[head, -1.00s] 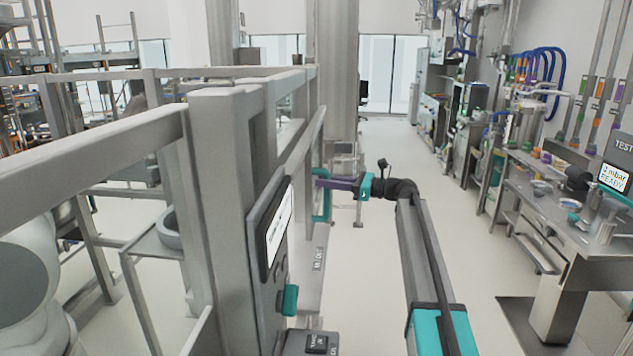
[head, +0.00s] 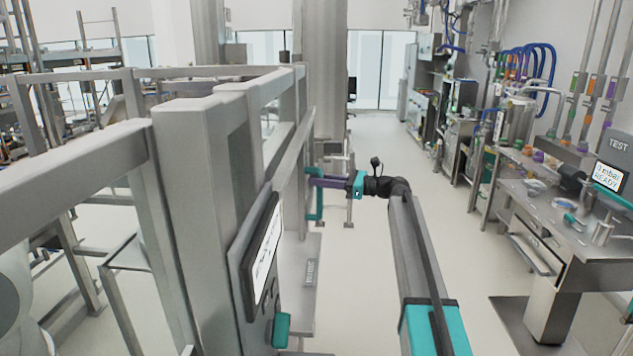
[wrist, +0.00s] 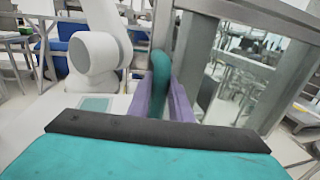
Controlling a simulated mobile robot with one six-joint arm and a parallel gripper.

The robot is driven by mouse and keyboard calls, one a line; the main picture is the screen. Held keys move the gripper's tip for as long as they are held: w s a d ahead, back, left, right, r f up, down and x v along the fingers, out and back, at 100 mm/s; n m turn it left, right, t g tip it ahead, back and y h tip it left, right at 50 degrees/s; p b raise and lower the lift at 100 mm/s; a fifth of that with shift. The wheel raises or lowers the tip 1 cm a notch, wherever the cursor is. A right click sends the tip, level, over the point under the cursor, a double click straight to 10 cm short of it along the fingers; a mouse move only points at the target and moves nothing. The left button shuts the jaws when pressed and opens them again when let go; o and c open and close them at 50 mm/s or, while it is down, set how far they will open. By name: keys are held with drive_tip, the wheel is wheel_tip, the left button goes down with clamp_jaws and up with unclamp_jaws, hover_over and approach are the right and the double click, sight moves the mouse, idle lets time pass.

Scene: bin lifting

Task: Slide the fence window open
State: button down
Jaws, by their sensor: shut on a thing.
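In the head view the fence's upright teal handle (head: 312,207) stands on the far side of the thick grey post. My gripper (head: 330,181), with purple fingers, reaches it from the right at the end of my outstretched arm. In the wrist view the teal handle (wrist: 160,72) stands between the two purple fingers of my gripper (wrist: 160,98), which are shut on it. A grey upright frame member and a see-through pane stand right of the handle. The head view does not show clearly how far the window is open.
A panel with a white display (head: 265,250) and a teal knob (head: 282,330) is on the near fence post (head: 195,180). A steel bench (head: 555,215) with a test screen (head: 611,177) stands at the right. The floor aisle (head: 390,160) between is clear. A white rounded machine (wrist: 97,52) shows in the wrist view.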

drive_tip(key=c, duration=1.6)
unclamp_jaws()
drive_tip(key=shift+d, duration=0.15)
drive_tip(key=b+v, duration=0.3)
drive_tip(key=v, duration=1)
drive_tip(key=shift+s+d, duration=0.15)
drive_tip(key=shift+d, duration=0.2)
